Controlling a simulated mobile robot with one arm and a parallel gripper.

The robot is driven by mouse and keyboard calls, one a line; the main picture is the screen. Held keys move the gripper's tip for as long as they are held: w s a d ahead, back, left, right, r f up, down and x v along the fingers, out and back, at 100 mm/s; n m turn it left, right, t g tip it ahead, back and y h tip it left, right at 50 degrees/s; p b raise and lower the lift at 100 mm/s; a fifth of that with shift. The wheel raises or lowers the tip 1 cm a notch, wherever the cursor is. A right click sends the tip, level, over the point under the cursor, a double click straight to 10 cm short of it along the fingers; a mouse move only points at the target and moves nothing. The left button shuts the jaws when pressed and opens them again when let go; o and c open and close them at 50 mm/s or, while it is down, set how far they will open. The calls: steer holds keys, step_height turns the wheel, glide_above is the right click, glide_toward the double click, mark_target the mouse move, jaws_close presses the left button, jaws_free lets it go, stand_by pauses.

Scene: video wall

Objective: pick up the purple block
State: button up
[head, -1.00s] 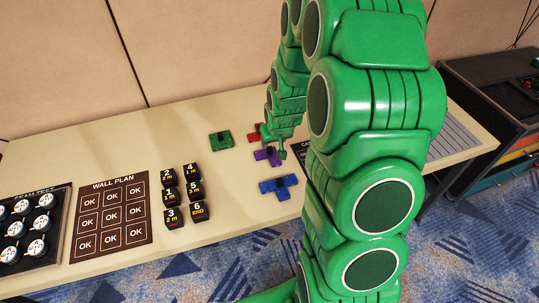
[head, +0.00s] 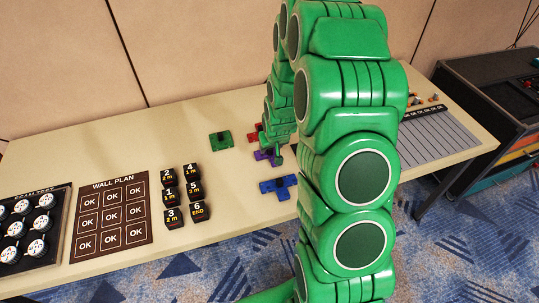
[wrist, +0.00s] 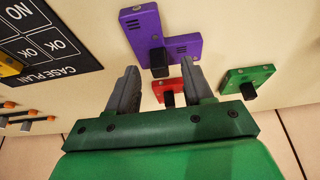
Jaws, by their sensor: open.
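The purple block (head: 265,155) lies on the table, partly hidden behind my arm in the head view. In the wrist view the purple block (wrist: 165,38) is a flat piece with a dark knob, just beyond my gripper's fingertips. My gripper (wrist: 160,75) is open and empty, with its two grey fingers apart. The purple block's lower edge and knob lie around the gap between the tips. In the head view my gripper (head: 277,155) is low beside the purple block, largely covered by my arm.
A red block (wrist: 172,92) shows between the fingers, and a green block (wrist: 248,80) lies to the right. A blue block (head: 278,187) lies nearer the front edge. Black numbered blocks (head: 182,190) and the wall plan board (head: 110,212) are to the left. A dark case plan board (wrist: 45,40) is at left.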

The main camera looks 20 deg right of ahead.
steer(key=shift+w+f, duration=0.2)
steer(key=shift+f, duration=0.3)
steer(key=shift+c, duration=0.5)
jaws_close()
steer(key=shift+r, duration=0.2)
